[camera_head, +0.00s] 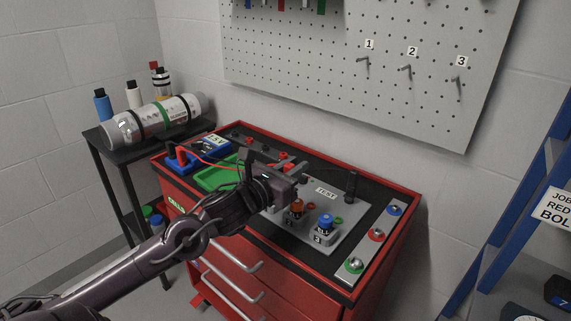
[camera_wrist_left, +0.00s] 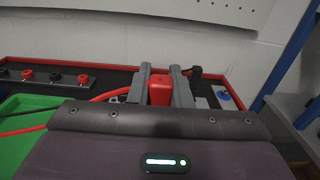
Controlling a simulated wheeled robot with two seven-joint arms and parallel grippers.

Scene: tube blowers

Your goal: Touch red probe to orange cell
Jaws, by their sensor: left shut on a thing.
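My left gripper (camera_head: 293,180) hangs over the test panel on top of the red cart. It is shut on the red probe (camera_wrist_left: 160,90), which shows as a red block between the two grey fingers in the left wrist view. A red cable (camera_wrist_left: 110,95) runs to it from the left. The orange cell (camera_head: 296,208) stands upright on the panel, just in front of and below my gripper in the head view. The probe's tip is hidden, so I cannot tell whether it touches anything. My right gripper is not in view.
A blue cell (camera_head: 326,221) stands right of the orange one. A black post (camera_head: 351,186) rises behind it. A green tray (camera_head: 215,179) and a blue meter (camera_head: 183,160) lie to the left. A strip with colored buttons (camera_head: 376,235) lies at the right edge. The pegboard wall (camera_head: 350,90) is behind.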

